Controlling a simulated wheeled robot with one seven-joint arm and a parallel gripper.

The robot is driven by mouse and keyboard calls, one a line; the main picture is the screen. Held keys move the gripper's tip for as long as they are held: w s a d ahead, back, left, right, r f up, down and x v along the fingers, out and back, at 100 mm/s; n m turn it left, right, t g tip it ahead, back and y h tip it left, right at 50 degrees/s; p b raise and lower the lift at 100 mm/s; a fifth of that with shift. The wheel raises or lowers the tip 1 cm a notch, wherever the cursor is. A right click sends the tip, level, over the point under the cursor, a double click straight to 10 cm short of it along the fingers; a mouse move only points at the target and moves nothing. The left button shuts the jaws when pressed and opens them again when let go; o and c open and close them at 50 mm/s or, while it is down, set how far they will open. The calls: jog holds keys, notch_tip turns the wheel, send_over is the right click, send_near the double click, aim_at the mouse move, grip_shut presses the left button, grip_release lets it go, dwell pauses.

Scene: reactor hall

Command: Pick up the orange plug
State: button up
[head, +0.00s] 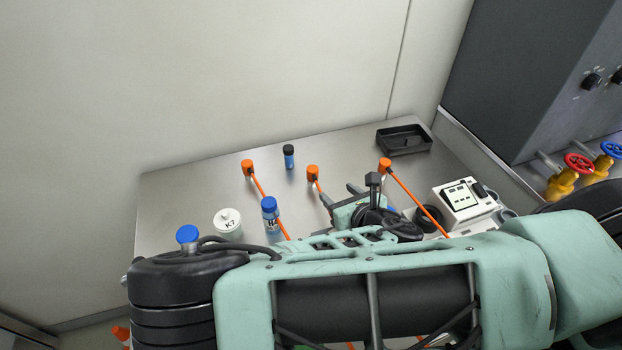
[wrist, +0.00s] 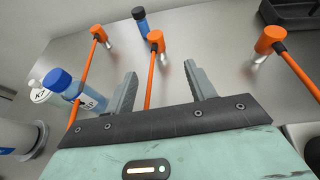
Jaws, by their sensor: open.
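Three orange plugs, each a round head with a metal tip and an orange rod-like cable, stand on the grey metal table: left plug (head: 247,165), middle plug (head: 312,172) and right plug (head: 385,164). They also show in the wrist view as left plug (wrist: 98,32), middle plug (wrist: 156,37) and right plug (wrist: 270,40). My gripper (head: 340,194) is open and empty. In the wrist view my gripper (wrist: 161,84) has its fingers on either side of the middle plug's cable, with that plug's head beyond the fingertips. My arm hides parts of the cables.
A blue-capped bottle (head: 270,215) and white K7 jar (head: 228,224) stand left of my gripper. A small black-capped blue bottle (head: 289,159) stands behind. A black tray (head: 404,141) and white device (head: 463,203) are right. The back wall borders the table.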

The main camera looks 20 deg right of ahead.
aim_at(315, 174)
jog(key=b+x, duration=0.4)
jog(key=b, duration=0.1)
jog(key=shift+f+b, duration=0.3)
jog(key=shift+b, duration=0.05)
jog(key=x, duration=0.2)
jog(key=p+x, duration=0.1)
jog(key=x, duration=0.1)
jog(key=r+p+x, duration=0.1)
jog(key=shift+w+f, duration=0.2)
jog(key=shift+w, duration=0.35)
jog(key=shift+w+a+f, duration=0.1)
jog(key=shift+w+f, duration=0.2)
jog(key=shift+w, duration=0.2)
jog(key=p+x, duration=0.2)
jog(key=x, duration=0.1)
jog(key=p+x, duration=0.1)
jog(key=shift+w+a, duration=0.3)
jog(key=shift+w, duration=0.05)
jog(key=shift+w+f, duration=0.2)
jog(key=shift+w, duration=0.1)
jog(key=c, duration=1.1)
